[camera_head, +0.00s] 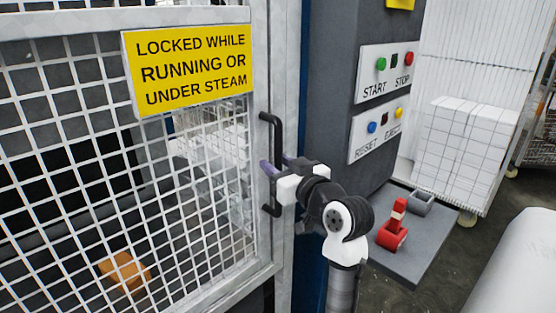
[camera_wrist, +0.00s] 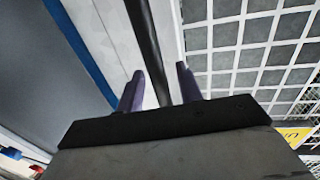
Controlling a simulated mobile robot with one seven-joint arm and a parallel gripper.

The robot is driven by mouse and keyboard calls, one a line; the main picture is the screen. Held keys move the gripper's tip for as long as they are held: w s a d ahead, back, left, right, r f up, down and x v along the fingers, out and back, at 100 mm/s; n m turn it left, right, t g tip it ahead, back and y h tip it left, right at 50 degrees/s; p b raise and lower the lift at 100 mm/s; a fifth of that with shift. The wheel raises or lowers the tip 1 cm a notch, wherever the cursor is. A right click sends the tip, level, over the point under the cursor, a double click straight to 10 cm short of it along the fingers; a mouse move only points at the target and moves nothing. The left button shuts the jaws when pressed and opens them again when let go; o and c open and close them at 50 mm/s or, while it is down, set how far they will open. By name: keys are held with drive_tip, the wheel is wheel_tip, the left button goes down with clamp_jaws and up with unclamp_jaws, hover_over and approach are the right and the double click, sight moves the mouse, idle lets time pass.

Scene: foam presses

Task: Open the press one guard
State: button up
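The press guard (camera_head: 262,75) is a white-framed wire mesh door on the left in the head view. It appears closed against the post beside it. Its black vertical bar handle (camera_head: 277,135) is near the guard's right edge. My gripper (camera_head: 277,166) is at the handle's middle to lower part, with its purple fingers pointing to the guard. In the wrist view the handle (camera_wrist: 148,40) runs between the two fingers of my gripper (camera_wrist: 160,85). Gaps show on both sides of the bar, so the fingers are open around it, not clamped.
A yellow sign (camera_head: 190,66) on the guard reads "LOCKED WHILE RUNNING OR UNDER STEAM". The grey column has a START/STOP panel (camera_head: 387,72) and a RESET/EJECT panel (camera_head: 378,133). A low grey shelf (camera_head: 420,255) holds a red item (camera_head: 393,232). An orange block (camera_head: 124,270) lies behind the mesh.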

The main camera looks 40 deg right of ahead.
drive_tip(key=shift+w, duration=0.2)
drive_tip(key=shift+c, duration=0.5)
clamp_jaws()
drive_tip(key=shift+s, duration=0.1)
